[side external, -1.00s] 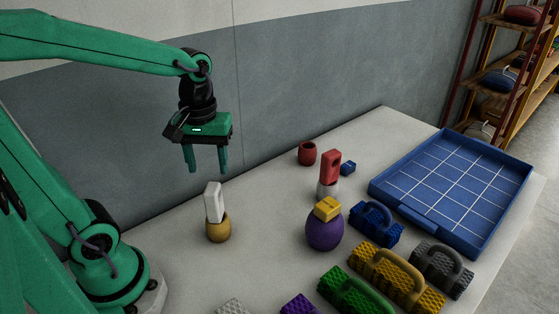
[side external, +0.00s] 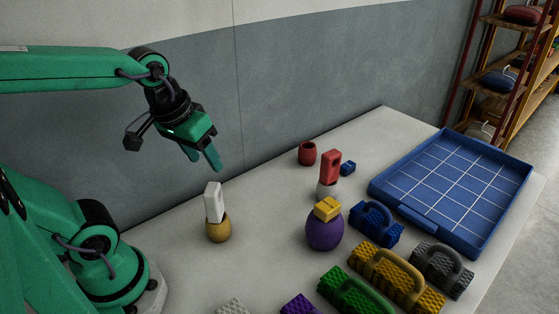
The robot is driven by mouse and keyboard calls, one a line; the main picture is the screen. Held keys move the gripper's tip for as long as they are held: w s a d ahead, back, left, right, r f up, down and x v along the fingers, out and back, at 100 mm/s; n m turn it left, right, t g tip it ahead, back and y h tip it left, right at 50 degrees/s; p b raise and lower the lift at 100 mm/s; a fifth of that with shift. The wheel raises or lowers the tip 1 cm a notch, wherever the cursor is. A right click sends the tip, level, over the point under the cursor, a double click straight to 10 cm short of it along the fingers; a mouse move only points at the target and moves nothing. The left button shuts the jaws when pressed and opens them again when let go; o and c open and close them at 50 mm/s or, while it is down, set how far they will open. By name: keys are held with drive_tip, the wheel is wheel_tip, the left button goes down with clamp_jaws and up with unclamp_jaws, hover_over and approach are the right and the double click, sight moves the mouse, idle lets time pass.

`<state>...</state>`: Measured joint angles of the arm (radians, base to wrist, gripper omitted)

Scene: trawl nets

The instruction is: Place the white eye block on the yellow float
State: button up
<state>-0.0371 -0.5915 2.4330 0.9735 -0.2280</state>
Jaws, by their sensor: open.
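The white eye block (side external: 213,203) stands upright, slightly tilted, on top of the yellow float (side external: 218,231), a mustard-coloured rounded piece at the left of the table. My gripper (side external: 211,163) is above and a little behind the block, apart from it.
A purple float (side external: 324,231) carries a yellow block (side external: 327,208). A red eye block (side external: 330,167) stands on a white float (side external: 327,190). A red cup-like piece (side external: 307,153), several ridged handled blocks (side external: 377,224) and a blue tray (side external: 403,210) fill the right side.

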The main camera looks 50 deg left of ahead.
drive_tip(key=m+t, duration=0.1)
drive_tip(key=s+d+r+m, duration=0.1)
drive_tip(key=m, duration=0.1)
drive_tip(key=shift+r+t, duration=0.2)
drive_tip(key=shift+t, duration=0.2)
idle(1.0)
